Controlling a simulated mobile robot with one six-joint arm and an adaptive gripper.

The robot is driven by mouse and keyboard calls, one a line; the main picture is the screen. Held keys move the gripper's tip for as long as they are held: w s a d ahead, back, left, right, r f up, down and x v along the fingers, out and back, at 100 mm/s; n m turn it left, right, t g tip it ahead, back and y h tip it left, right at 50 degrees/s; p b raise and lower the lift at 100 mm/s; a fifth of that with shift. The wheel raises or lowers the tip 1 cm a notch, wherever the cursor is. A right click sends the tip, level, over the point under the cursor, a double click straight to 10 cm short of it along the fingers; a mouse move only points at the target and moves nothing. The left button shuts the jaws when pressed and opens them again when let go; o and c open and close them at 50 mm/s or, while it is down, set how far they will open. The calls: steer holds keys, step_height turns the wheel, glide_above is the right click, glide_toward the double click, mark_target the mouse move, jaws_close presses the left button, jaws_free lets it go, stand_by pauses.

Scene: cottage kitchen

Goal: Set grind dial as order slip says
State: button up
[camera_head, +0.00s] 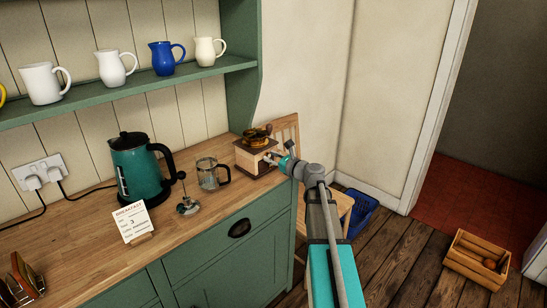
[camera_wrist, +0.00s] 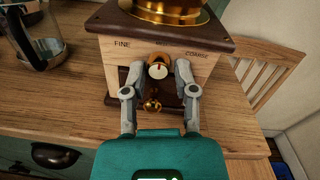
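The wooden coffee grinder (camera_head: 252,158) stands at the right end of the counter. In the wrist view its front (camera_wrist: 117,63) reads FINE at left and COARSE at right. The grind dial (camera_wrist: 158,58), orange-brown with a pale round face, sits between these words; I cannot read its setting. My gripper (camera_wrist: 160,70) is open, with one finger on each side of the dial and seeming gaps between. It also shows at the grinder in the head view (camera_head: 281,161). The order slip (camera_head: 133,221) stands on the counter, headed BREAKFAST, with a large 3; its smaller lines are unreadable.
A brass knob (camera_wrist: 152,105) sits on the grinder below the dial. A glass carafe (camera_head: 211,174), a plunger (camera_head: 187,206) and a teal kettle (camera_head: 138,168) stand left of the grinder. A wooden chair (camera_head: 287,129) is behind it. Jugs line the shelf (camera_head: 120,91) above.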

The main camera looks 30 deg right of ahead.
steer(key=shift+o, duration=0.9)
steer(key=shift+s, duration=0.15)
steer(key=v, duration=1.1)
steer(key=shift+s+d, duration=0.25)
steer(key=shift+s, duration=0.1)
steer(key=shift+a, duration=0.1)
